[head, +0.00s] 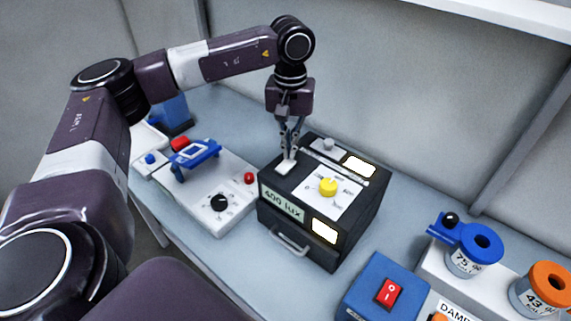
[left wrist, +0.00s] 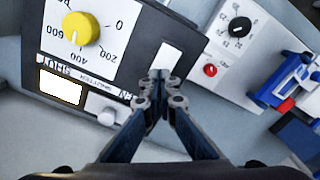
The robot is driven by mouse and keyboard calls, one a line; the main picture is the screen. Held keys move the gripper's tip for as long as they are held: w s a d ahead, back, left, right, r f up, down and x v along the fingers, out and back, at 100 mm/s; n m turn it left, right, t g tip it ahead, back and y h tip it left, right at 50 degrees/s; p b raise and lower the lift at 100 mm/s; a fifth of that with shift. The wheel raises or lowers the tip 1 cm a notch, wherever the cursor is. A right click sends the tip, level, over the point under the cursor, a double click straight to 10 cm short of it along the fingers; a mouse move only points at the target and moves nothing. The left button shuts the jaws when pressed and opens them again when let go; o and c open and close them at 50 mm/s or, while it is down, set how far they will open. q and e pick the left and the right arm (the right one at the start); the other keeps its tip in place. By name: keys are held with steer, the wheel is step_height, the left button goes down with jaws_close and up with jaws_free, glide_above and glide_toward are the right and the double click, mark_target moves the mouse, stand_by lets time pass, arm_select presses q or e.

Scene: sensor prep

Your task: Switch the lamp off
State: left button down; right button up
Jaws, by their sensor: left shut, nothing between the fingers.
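The lamp is probably the black box (head: 266,215) labelled "400 lux", with a yellow knob (head: 328,186) on its top. Its front window (head: 324,231) and top window (head: 359,163) glow bright. A white rectangular piece (head: 286,167) sits on the top near the back left edge. My left gripper (head: 290,155) is shut and empty, pointing down with its tips close over this piece. In the left wrist view, the tips (left wrist: 160,75) overlap the lower end of the white piece (left wrist: 170,57). I cannot tell whether they touch. The yellow knob (left wrist: 80,28) points towards 400.
A white unit with a black dial (head: 218,203) and a blue clamp (head: 195,158) stands left of the box. A blue box with a red rocker switch (head: 390,292) is at front right. Blue (head: 482,243) and orange (head: 551,283) ringed holders stand at right. A wall closes the back.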

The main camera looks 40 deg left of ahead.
mark_target(290, 161)
arm_select(q)
steer(key=shift+f+b, duration=0.75)
steer(key=shift+f, duration=0.3)
steer(key=shift+r, duration=0.15)
stand_by(0.3)
steer(key=shift+r+p, duration=2.25)
steer(key=shift+r, duration=1.2)
steer(key=shift+f, duration=0.1)
